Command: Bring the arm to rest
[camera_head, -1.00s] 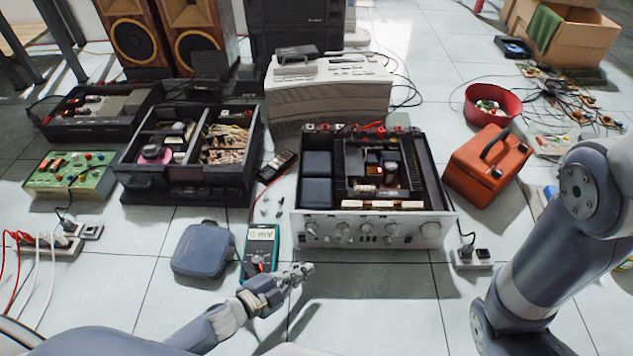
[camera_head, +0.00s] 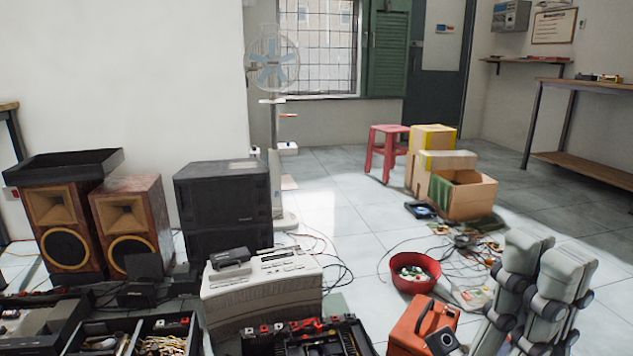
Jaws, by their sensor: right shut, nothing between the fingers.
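My right gripper (camera_head: 551,248) is at the lower right of the head view, with its pale grey fingers pointing up. It is shut and holds nothing. It shows in front of the floor, to the right of the orange toolbox (camera_head: 408,322) in the picture. The rest of my right arm is mostly below the picture's edge. My left gripper is not in view.
An amplifier (camera_head: 300,340) and a beige device (camera_head: 262,290) are at the lower middle. A red bowl (camera_head: 416,273) and loose cables lie left of the gripper. Speakers (camera_head: 66,220), cardboard boxes (camera_head: 470,200) and a red stool (camera_head: 388,140) stand farther back. Floor is clear at right.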

